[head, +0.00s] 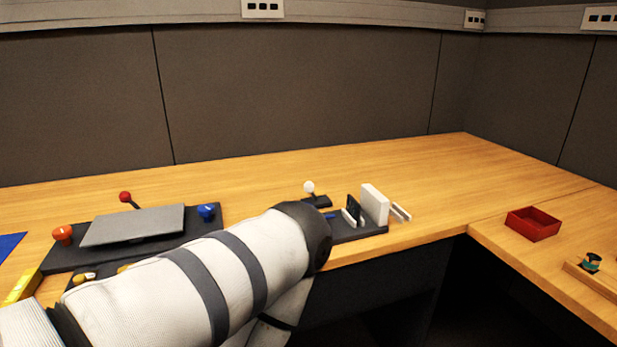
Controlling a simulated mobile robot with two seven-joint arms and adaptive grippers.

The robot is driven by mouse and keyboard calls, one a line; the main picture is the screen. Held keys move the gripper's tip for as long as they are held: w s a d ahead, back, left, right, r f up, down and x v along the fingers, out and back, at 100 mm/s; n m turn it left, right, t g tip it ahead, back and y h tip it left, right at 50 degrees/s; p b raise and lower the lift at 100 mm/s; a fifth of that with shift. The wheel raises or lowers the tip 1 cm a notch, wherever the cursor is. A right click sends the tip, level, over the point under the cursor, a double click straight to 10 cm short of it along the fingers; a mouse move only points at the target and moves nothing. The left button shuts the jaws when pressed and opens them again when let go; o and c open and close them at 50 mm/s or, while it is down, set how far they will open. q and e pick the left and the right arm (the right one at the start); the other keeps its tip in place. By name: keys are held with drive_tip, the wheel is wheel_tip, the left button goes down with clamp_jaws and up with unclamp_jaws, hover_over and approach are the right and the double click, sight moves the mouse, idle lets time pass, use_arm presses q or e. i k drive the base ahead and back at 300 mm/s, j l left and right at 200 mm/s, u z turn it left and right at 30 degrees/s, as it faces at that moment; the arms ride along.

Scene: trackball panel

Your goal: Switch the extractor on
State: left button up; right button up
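A dark panel (62,258) lies on the desk at the left. It carries a tilted grey plate (135,226), an orange-red knob (62,234) and a blue knob (206,211). A red ball-topped lever (125,197) stands behind the plate, and small yellow controls (83,278) show at the front edge. A white ball-topped lever (309,187) stands on a small black base to the right. No readable label tells which control is the extractor's. One of my arms crosses the foreground, hiding the panel's front right part.
A second dark base (366,231) holds a white upright block (375,205) and a thin black piece (353,207). A red open box (533,224) and a wooden tray (597,281) are on the right desk wing. The back of the desk is clear.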

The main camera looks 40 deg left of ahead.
sight(308, 186)
drive_tip(key=u, duration=1.2)
